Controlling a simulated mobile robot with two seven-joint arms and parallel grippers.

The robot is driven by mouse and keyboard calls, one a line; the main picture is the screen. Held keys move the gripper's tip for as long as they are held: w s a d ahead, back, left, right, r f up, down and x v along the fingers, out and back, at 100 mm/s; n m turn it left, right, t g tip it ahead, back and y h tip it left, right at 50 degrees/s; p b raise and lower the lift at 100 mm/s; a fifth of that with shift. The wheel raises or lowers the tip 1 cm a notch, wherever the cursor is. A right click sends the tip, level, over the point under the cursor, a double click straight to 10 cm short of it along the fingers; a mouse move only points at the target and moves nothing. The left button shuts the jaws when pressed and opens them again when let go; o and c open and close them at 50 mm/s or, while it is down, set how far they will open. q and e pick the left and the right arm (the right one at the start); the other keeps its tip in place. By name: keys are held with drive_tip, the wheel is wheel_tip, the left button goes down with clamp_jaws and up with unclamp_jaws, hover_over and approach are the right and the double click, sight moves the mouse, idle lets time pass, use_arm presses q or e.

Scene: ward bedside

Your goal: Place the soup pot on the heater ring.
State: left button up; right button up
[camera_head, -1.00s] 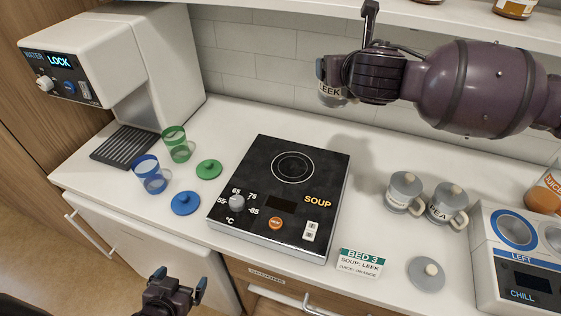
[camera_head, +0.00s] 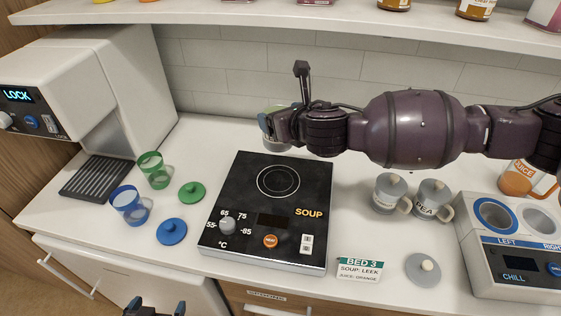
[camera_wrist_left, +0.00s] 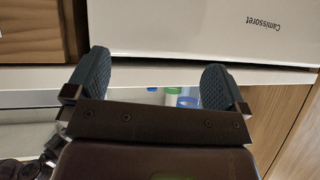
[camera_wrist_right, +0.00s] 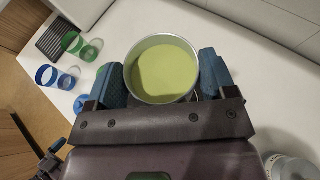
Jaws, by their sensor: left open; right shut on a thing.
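The soup pot (camera_wrist_right: 161,68), an open metal pot of pale green soup, is held between the fingers of my right gripper (camera_wrist_right: 162,82) in the right wrist view. In the head view the pot (camera_head: 275,143) is mostly hidden behind my right gripper (camera_head: 285,126), above the back edge of the heater. The heater ring (camera_head: 278,181) is a bare circle on the black heater plate marked SOUP, with a dial and an orange button in front. My left gripper (camera_head: 156,309) is open and empty at the bottom edge; its fingers also show in the left wrist view (camera_wrist_left: 158,85).
Blue (camera_head: 130,206) and green (camera_head: 154,171) cups and their lids stand left of the heater. Two lidded mugs (camera_head: 390,193), a grey lid (camera_head: 423,270) and a chill unit (camera_head: 515,262) are to the right. A shelf (camera_head: 330,20) overhangs the back. A BED 3 card (camera_head: 359,269) lies in front.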

wheel_tip(320, 180, down, 13)
drive_tip(key=shift+f, duration=0.1)
idle(0.5)
drive_tip(key=shift+f, duration=0.15)
drive_tip(key=o, duration=1.1)
drive_tip(key=shift+r+p, duration=0.2)
drive_tip(key=shift+p, duration=0.1)
drive_tip(key=shift+s+d, duration=0.1)
drive_tip(key=shift+s, duration=0.15)
drive_tip(key=b+v, duration=0.1)
drive_tip(key=v, duration=1)
drive_tip(key=shift+s+d+r, duration=0.1)
drive_tip(key=shift+s+d, duration=0.1)
